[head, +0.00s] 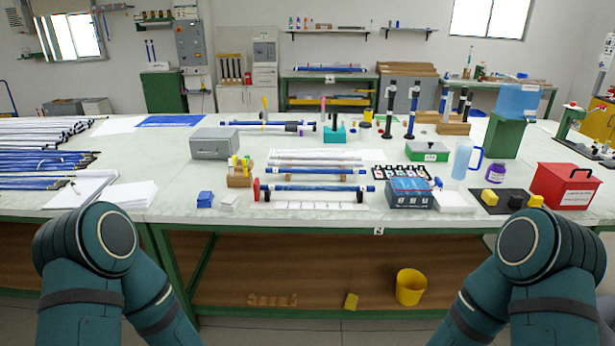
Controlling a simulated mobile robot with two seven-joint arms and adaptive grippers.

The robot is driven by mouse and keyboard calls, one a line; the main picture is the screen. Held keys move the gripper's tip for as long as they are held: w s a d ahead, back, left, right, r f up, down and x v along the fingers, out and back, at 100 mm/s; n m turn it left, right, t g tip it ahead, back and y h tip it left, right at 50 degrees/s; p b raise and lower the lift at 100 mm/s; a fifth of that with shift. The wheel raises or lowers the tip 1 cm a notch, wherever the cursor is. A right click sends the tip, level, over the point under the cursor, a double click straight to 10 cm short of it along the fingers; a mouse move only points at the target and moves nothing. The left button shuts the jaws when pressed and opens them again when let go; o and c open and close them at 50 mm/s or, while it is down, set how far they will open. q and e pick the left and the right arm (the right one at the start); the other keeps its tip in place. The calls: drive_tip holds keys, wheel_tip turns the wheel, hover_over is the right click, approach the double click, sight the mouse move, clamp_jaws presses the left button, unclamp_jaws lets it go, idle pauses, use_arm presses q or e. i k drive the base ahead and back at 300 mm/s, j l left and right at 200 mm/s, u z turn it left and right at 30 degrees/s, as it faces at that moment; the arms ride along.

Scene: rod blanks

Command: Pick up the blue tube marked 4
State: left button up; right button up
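Several blue tubes lie on the long table; I cannot read a 4 on any. One blue tube (315,187) rests near the front, with a red end piece at its left and a black piece at its right. Another blue tube (317,171) lies just behind it, on small brown supports. A blue and white tube (262,124) with a dark part lies farther back. A stack of blue rods (40,164) lies at the far left. Blue and black tubes (412,112) stand upright at the back right. My arms show at the bottom corners, but both grippers are outside the view.
White tubes (315,155) lie behind the front blue tubes. A grey box (223,143), blue box (409,193), red box (565,186) and clear jug (463,158) stand on the table (180,212). A yellow bin (410,287) stands below.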

sight(316, 188)
drive_tip(key=i+j, duration=0.1)
drive_tip(key=i, duration=0.2)
drive_tip(key=i+j+z, duration=0.1)
drive_tip(key=i+z, duration=0.2)
drive_tip(key=i+j+z, duration=0.25)
drive_tip(key=i+l, duration=0.05)
drive_tip(key=l, duration=0.05)
